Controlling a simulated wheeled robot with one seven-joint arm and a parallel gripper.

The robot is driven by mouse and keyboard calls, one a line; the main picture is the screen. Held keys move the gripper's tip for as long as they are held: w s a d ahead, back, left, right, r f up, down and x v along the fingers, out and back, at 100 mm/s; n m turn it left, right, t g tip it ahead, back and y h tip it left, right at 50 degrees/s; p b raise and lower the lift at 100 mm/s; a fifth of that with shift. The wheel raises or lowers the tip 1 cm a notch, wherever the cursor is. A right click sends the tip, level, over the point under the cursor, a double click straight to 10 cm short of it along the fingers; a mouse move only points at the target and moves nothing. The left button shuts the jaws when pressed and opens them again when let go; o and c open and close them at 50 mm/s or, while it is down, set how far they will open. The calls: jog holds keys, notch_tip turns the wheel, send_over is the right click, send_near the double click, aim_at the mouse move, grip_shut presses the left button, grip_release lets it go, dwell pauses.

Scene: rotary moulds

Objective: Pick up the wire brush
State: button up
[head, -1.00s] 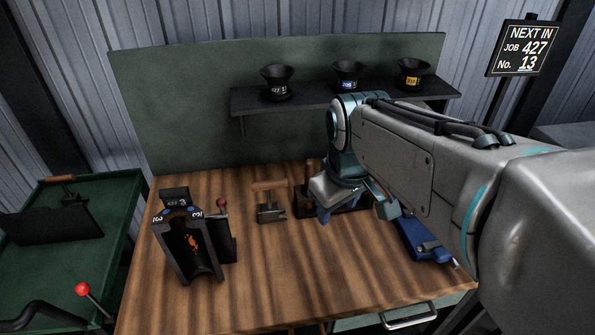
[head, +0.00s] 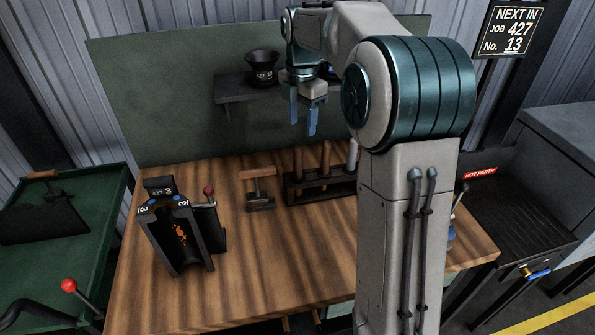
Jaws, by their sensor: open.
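A dark rack (head: 312,192) stands on the wooden bench (head: 275,265), with upright handles in it. Two handles are brown, the left one (head: 298,162) and the middle one (head: 325,158); the right one (head: 351,157) is paler. I see no bristles, so I cannot tell which tool is the wire brush. My gripper (head: 302,117) hangs above the rack in front of the back panel, blue fingers apart and pointing down, with nothing between them. An open dark mould (head: 180,237) with orange residue inside stands at the bench's left.
A wooden-handled metal block (head: 260,192) sits left of the rack. A shelf (head: 232,88) with a black funnel (head: 263,68) is behind my gripper. My arm hides the bench's right part. A "HOT PARTS" station (head: 515,215) stands at right; a green table (head: 60,225) at left.

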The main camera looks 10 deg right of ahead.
aim_at(297, 160)
notch_tip(297, 160, down, 7)
jog(key=shift+f, duration=0.1)
jog(key=f, duration=0.2)
jog(key=a+f+p, duration=0.1)
jog(key=f, duration=0.1)
jog(key=shift+w+f+p, duration=0.15)
jog(key=shift+f+p, duration=0.15)
jog(key=shift+f, duration=0.4)
grip_shut()
